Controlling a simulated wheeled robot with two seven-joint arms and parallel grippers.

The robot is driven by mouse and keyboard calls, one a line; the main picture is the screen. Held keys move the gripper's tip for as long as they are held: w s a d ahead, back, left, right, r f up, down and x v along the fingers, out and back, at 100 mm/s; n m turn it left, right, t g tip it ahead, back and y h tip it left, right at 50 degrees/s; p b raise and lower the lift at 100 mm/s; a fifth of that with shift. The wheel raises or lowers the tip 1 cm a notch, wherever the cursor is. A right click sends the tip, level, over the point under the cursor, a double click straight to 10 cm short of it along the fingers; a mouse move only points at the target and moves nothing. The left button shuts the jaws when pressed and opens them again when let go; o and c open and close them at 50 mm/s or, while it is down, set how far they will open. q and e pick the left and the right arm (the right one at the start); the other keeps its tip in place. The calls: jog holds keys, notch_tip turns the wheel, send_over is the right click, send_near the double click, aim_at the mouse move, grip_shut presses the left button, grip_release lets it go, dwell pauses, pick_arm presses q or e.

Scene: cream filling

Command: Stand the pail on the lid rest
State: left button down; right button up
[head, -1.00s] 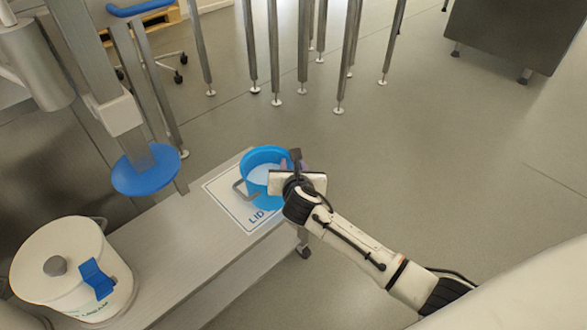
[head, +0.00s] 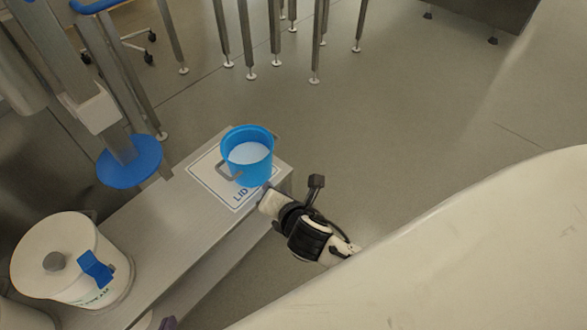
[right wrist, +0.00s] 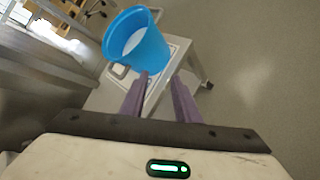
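The blue pail (head: 262,172), with white content inside and a grey handle at its left, stands upright on the lid rest, a white mat (head: 207,178) lettered "LID" at the bench's end. The pail (right wrist: 150,50) also shows in the right wrist view, beyond my fingers. My right gripper (right wrist: 160,92) is open, its two purple fingers apart with nothing between them. Only a purple tip of my left gripper (head: 168,323) shows at the bottom edge.
A white lidded tub (head: 55,250) with a blue clip stands on the near left of the bench (head: 140,235). A blue disc (head: 130,165) on a metal post hangs beside the bench. Several metal legs stand behind. The floor to the right is clear.

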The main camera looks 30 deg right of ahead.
jog(key=s+a+f+m+y, duration=0.1)
jog(key=s+m+y, duration=0.1)
jog(key=s+m, duration=0.6)
jog(key=s+a+m+g+y, duration=0.1)
jog(key=s+a+m+y, duration=0.1)
jog(key=s+m, duration=0.6)
jog(key=shift+a+f+m+y, duration=0.3)
jog(key=shift+f+m+y, duration=0.1)
jog(key=shift+m, duration=3.2)
jog(key=shift+r, duration=0.1)
